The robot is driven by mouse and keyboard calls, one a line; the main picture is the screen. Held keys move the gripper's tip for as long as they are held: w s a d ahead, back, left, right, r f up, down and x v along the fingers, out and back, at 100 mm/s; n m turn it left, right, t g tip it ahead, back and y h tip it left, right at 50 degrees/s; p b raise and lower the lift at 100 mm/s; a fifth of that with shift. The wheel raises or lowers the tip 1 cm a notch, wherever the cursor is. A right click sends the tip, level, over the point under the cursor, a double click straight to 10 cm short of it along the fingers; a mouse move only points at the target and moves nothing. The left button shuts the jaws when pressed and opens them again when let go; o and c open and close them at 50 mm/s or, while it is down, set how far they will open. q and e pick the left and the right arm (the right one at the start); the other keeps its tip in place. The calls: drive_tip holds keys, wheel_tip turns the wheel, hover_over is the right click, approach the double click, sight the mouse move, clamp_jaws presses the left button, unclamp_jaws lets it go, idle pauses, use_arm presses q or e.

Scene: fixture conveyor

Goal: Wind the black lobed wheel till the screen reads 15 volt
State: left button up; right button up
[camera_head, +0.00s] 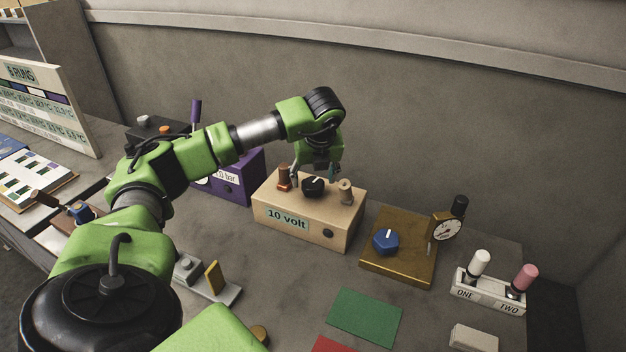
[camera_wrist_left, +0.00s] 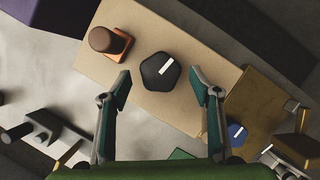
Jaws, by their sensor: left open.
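The black lobed wheel (camera_head: 313,186) sits on top of a tan box (camera_head: 338,221), between an orange-brown post and a pale tan post. In the left wrist view the wheel (camera_wrist_left: 161,71) shows a white pointer mark. The screen (camera_head: 287,220) on the box's front reads "10 volt". My left gripper (camera_head: 315,173) is above the box, close over the wheel. In the left wrist view its two fingers (camera_wrist_left: 165,85) are spread apart on either side of the wheel, with nothing between them touching it. My right gripper is not in view.
The orange-brown post (camera_head: 284,178) and pale tan post (camera_head: 346,190) flank the wheel closely. A purple box (camera_head: 236,183) stands left. A brass-coloured board (camera_head: 399,268) with a blue knob (camera_head: 385,241) and a gauge stands right. A green mat (camera_head: 365,316) lies in front.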

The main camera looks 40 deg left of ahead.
sight(313, 183)
use_arm(q)
drive_tip(key=shift+x, duration=1.8)
drive_tip(key=c, duration=1.1)
